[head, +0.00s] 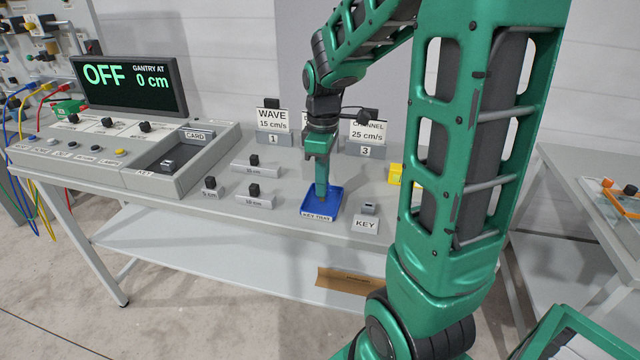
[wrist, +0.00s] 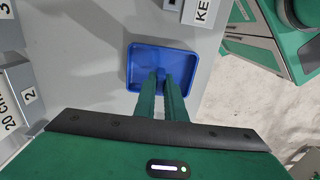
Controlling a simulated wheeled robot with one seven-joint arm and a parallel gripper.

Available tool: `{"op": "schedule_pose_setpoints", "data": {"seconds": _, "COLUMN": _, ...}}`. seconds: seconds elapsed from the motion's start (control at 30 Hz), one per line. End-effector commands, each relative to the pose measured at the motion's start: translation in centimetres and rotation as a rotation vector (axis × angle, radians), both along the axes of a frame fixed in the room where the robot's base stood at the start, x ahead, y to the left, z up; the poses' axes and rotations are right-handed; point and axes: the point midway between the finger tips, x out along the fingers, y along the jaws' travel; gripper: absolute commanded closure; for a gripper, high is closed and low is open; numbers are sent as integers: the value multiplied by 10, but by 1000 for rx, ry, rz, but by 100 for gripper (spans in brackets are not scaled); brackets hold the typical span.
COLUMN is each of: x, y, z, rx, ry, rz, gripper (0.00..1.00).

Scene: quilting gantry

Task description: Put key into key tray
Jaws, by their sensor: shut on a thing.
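The blue key tray (head: 334,206), labelled KEY TRAY, lies on the grey bench top; it also shows in the wrist view (wrist: 190,62). My gripper (head: 321,194) points straight down with its green fingertips inside the tray's outline, close to its floor. In the wrist view my gripper (wrist: 161,76) has its fingers close together over the tray, shut on the key. The key is almost wholly hidden between the fingertips, and I cannot tell whether it touches the tray floor. A grey stand labelled KEY (head: 366,222) is just right of the tray.
Small labelled blocks with black knobs (head: 254,194) stand left of the tray. WAVE and CHANNEL signs (head: 272,122) stand behind it. A yellow block (head: 394,173) is at the right. The control console (head: 150,150) and OFF display (head: 130,85) fill the left end.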

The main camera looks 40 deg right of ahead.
Motion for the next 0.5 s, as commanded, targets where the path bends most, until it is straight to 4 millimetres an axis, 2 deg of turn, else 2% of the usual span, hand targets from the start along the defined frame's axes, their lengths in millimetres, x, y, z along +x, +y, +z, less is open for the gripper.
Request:
{"op": "schedule_pose_setpoints", "data": {"seconds": 0.4, "x": 0, "y": 0, "z": -6, "rx": 0, "ry": 0, "rz": 0, "gripper": 100}}
{"op": "schedule_pose_setpoints", "data": {"seconds": 0.43, "x": 0, "y": 0, "z": -6, "rx": 0, "ry": -1, "rz": 0, "gripper": 85}}
{"op": "schedule_pose_setpoints", "data": {"seconds": 0.5, "x": 0, "y": 0, "z": -6, "rx": 0, "ry": -1, "rz": -1, "gripper": 71}}
